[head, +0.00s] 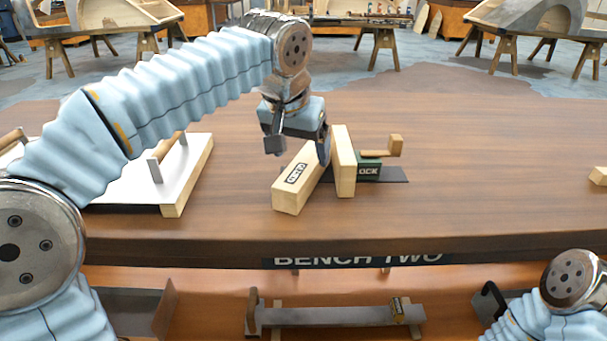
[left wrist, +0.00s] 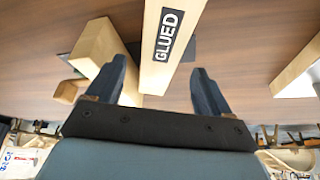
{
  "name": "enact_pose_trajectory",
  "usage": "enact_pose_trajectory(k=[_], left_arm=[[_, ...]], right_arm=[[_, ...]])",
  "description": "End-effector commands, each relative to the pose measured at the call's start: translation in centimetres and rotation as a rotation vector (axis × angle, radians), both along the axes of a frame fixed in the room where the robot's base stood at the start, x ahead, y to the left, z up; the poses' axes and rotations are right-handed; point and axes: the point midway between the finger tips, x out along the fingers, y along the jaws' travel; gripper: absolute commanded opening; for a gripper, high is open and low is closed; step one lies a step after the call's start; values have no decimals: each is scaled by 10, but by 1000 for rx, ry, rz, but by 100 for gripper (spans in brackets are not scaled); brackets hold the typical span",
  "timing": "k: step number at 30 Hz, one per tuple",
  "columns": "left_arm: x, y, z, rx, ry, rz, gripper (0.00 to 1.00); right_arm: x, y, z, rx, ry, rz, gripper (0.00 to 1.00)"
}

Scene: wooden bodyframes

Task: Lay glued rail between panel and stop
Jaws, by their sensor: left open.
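The glued rail (head: 291,192) is a pale wooden bar with a "GLUED" label, lying on the bench apart from the panel. It also shows in the left wrist view (left wrist: 165,60). The panel (head: 130,184) is a white board with a pale wooden edge, to its left. The stop (head: 344,165) is an upright pale block just right of the rail, beside a green "LOCK" part with a wooden handle. My left gripper (head: 298,148) is open at the rail's far end; its fingers (left wrist: 158,90) stand either side of it. My right gripper is not visible.
The brown bench top (head: 480,180) is clear right of the stop, except for a small wooden block (head: 599,176) at the right edge. A lower shelf holds a grey metal bar (head: 330,317). My right arm is at the lower right.

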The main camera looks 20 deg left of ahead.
Motion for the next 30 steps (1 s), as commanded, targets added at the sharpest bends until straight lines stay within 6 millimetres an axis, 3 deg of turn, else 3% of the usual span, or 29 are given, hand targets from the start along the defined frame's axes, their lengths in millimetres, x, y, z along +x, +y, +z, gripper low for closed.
enact_pose_trajectory(k=[12, 20, 30], left_arm=[[22, -2, -47, 0, 1, 0, 81], [23, -2, -49, -1, 0, 0, 79], [23, -2, -49, -1, 0, 0, 27]], right_arm=[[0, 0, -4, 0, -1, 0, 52], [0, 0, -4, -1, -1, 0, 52], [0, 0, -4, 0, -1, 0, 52]])
